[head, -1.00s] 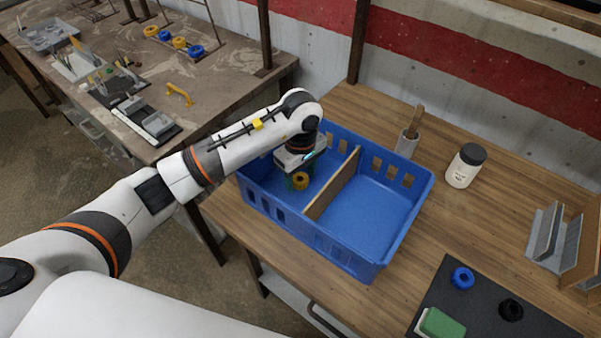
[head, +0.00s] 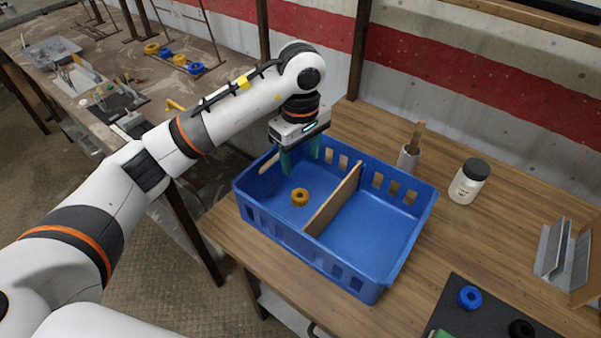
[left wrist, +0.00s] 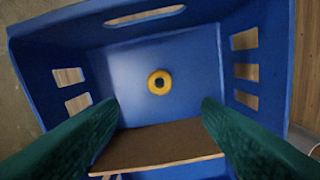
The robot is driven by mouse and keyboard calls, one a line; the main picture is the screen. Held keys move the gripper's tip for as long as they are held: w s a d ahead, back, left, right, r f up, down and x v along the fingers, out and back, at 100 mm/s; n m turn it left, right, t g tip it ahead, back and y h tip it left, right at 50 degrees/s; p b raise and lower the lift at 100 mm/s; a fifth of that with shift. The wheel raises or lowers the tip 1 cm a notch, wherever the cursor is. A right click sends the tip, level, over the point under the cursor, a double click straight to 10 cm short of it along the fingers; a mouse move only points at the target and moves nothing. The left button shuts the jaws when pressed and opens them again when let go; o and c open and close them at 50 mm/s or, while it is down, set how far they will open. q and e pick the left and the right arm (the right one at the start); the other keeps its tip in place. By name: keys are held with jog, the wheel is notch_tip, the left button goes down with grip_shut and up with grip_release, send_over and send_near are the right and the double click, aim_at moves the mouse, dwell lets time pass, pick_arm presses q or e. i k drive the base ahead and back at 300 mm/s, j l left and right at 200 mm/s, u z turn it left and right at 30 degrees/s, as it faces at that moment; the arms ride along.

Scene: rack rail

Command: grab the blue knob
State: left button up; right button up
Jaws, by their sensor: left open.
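A blue knob (head: 470,297) lies on the dark mat at the lower right of the head view. More blue knobs sit among yellow ones on the far left table, one of them near the back (head: 196,68). My left gripper (head: 301,163) is open and empty above the left compartment of the blue crate (head: 335,269). Its green fingers are spread in the left wrist view (left wrist: 158,115). A yellow knob (head: 299,197) lies on the crate floor below, apart from the fingers; it also shows in the left wrist view (left wrist: 159,82). My right gripper is not in view.
A wooden divider (head: 334,200) splits the crate; its right compartment is empty. A black knob (head: 521,329) lies beside the blue one. A white jar (head: 468,181), a grey cup (head: 407,160) and a metal bracket (head: 556,249) stand on the wooden table right of the crate.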

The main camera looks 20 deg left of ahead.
aim_at(476, 299)
jog(key=z, duration=1.05)
